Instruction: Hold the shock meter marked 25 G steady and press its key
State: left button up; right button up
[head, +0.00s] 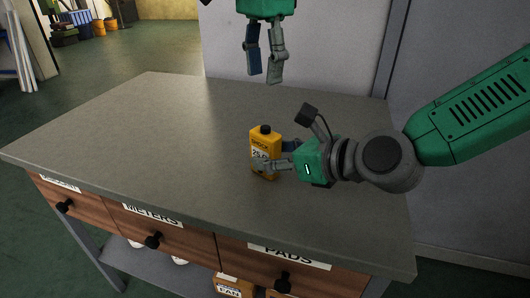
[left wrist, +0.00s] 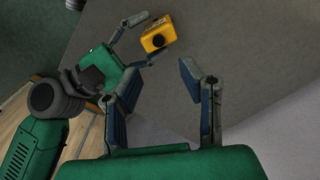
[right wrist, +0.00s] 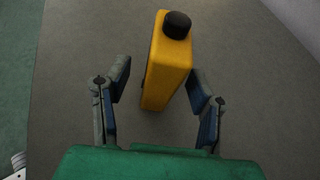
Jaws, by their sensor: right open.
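The yellow shock meter (head: 264,146) stands upright on the grey table, with a black key on its top and a label that seems to read 25 G. It also shows in the left wrist view (left wrist: 157,33) and in the right wrist view (right wrist: 167,68). My right gripper (head: 272,158) is open at the meter, with one finger on each side of it; in the right wrist view a gap shows beside the meter. My left gripper (head: 263,79) is open and empty, above the table's far edge, higher than and behind the meter.
The grey table top (head: 150,120) is clear apart from the meter. Drawers labelled METERS (head: 152,214) and PADS (head: 290,257) are in its front. A pale wall panel (head: 330,50) stands behind the table. Boxes (head: 232,287) lie on a shelf below.

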pick_arm(q)
jog(key=shift+d, duration=0.25)
pick_arm(e)
jog(key=shift+x, duration=1.1)
jog(key=shift+w, duration=0.1)
pick_arm(q)
jog(key=shift+a, duration=0.1)
pick_arm(e)
grip_shut()
pick_arm(q)
grip_shut()
